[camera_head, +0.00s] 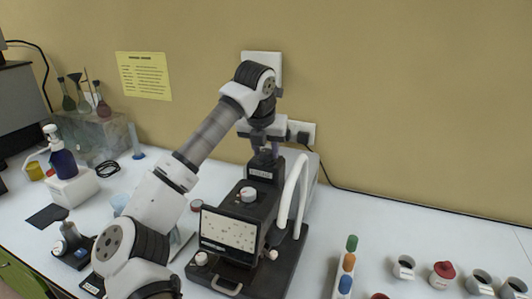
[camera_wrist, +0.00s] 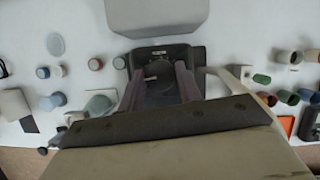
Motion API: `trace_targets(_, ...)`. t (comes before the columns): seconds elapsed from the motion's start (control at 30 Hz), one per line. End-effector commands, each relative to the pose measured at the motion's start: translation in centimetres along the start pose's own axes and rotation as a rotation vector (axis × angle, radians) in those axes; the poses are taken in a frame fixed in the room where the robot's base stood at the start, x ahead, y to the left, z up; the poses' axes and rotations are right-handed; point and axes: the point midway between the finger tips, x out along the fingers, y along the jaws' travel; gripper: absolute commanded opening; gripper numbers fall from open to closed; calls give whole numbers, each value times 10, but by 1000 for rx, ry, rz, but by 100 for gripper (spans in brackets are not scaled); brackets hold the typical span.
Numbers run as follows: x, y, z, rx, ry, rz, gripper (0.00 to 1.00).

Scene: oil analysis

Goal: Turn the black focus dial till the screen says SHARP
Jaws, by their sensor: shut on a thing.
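A black instrument (camera_head: 282,215) stands on the white bench in the head view. Its front screen (camera_head: 228,232) shows a pale picture with scattered dark specks; the small text under it is too small to read. My gripper (camera_head: 264,150) points down at the back of the instrument, shut on the black focus dial (camera_head: 261,162) at the top of a labelled block. In the wrist view the two fingers of my gripper (camera_wrist: 158,88) stand on either side of a dark part; the dial's marks cannot be made out.
A grey knob (camera_head: 248,194) with a red mark sits on top of the instrument; white curved tubes (camera_head: 291,192) stand at its right. Colored vials (camera_head: 348,262) and white cups (camera_head: 403,267) stand to the right.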

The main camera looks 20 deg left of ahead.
Motion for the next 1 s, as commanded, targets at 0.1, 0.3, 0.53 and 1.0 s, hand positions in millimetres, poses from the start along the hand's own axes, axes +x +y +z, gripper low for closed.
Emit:
trace_targets(0.1,0,2,0,89,-1,-36,11)
trace_targets(0.3,0,1,0,154,-2,-64,11)
trace_targets(0.53,-1,1,0,154,-2,-64,11)
trace_targets(1.0,-1,1,0,153,-2,-63,56)
